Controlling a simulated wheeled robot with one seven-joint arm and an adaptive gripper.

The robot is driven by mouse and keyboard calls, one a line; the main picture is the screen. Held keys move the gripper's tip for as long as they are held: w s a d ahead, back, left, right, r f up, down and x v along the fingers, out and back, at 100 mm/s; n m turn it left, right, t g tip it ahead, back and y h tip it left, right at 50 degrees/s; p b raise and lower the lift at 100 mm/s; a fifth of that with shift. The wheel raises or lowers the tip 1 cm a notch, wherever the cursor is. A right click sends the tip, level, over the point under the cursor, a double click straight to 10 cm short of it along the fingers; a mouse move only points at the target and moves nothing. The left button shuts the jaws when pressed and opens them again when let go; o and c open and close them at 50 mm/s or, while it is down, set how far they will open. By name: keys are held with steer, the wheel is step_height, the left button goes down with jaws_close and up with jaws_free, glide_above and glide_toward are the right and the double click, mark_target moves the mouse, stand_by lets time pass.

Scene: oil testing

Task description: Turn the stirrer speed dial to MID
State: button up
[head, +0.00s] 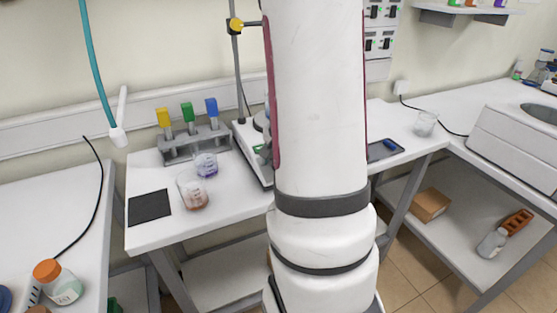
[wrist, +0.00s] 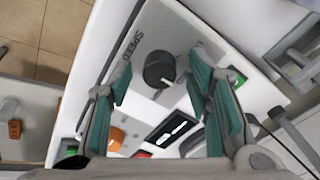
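The stirrer speed dial (wrist: 158,70) is a round black knob on the stirrer's pale panel, with the word SPEED printed to its left. A small light mark shows near its lower right edge; the setting labels are too cut off to read. My gripper (wrist: 161,64) is open, its teal-padded fingers on either side of the dial in the wrist view. I cannot tell whether the pads touch it, but gaps show in the picture. In the head view the white stirrer (head: 251,160) is mostly hidden behind my arm, and the gripper is hidden.
The panel also has a lit display (wrist: 172,129), an orange knob (wrist: 116,138) and a green button (wrist: 237,77). Left of the stirrer stand a tube rack (head: 195,147), beakers (head: 193,193) and a black mat (head: 150,207). A stand rod rises behind the stirrer.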

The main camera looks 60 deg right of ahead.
steer(key=v, duration=1.2)
stand_by(0.5)
steer(key=w+a+r+n+t+y, duration=0.15)
steer(key=a+n, duration=0.25)
steer(key=a, duration=0.5)
steer(key=w+a+r+n, duration=0.1)
steer(key=a+r+n, duration=0.25)
steer(key=a, duration=0.45)
steer(key=s+a+n, duration=0.4)
steer(key=a+n, duration=0.1)
steer(key=a, duration=0.2)
steer(key=s+a+r+n+y, duration=0.1)
steer(key=s+a+n, duration=0.3)
steer(key=a, duration=0.3)
steer(key=shift+r+n, duration=0.15)
steer(key=shift+n, duration=0.4)
